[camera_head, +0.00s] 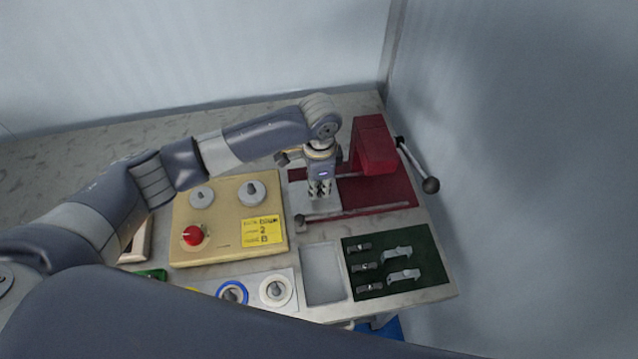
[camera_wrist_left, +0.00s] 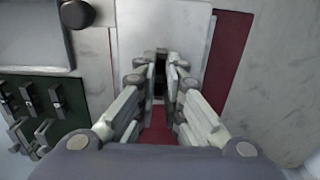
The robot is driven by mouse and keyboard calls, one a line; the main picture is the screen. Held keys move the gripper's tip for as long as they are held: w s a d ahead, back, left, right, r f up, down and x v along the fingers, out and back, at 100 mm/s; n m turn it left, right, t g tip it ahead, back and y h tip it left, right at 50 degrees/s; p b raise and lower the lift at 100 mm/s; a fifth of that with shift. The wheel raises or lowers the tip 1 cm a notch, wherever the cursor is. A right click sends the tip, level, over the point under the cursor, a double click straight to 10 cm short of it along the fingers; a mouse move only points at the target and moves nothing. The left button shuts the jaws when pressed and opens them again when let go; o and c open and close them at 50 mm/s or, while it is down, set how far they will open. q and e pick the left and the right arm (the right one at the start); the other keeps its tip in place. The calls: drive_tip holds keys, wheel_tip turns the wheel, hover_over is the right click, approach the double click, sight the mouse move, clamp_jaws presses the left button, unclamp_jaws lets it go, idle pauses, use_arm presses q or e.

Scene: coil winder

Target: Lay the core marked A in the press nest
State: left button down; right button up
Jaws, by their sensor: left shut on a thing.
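My left gripper (camera_head: 319,192) points down over the light grey plate (camera_head: 318,208) at the front of the red press (camera_head: 374,150). In the left wrist view the fingers (camera_wrist_left: 166,72) are nearly together, shut on a small dark thing (camera_wrist_left: 160,62) that they mostly hide. It may be a core; no letter shows on it. I cannot tell whether it touches the plate or hangs above it. The nest itself is hidden by the fingers. The dark green mat (camera_head: 398,290) holds several small dark and light grey parts, their marks too small to read. My right gripper is out of view.
The press lever (camera_head: 418,170) ends in a dark knob at the right. A beige panel (camera_head: 228,245) with a red button (camera_head: 193,235) and a yellow note (camera_head: 262,230) stands left of the press. An empty grey tray (camera_head: 322,272) lies in front, beside two spools (camera_head: 276,291).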

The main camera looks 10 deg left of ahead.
use_arm(q)
drive_tip(key=c, duration=1.6)
unclamp_jaws()
drive_tip(key=shift+c, duration=0.2)
wheel_tip(320, 180, up, 12)
drive_tip(key=shift+s, duration=0.1)
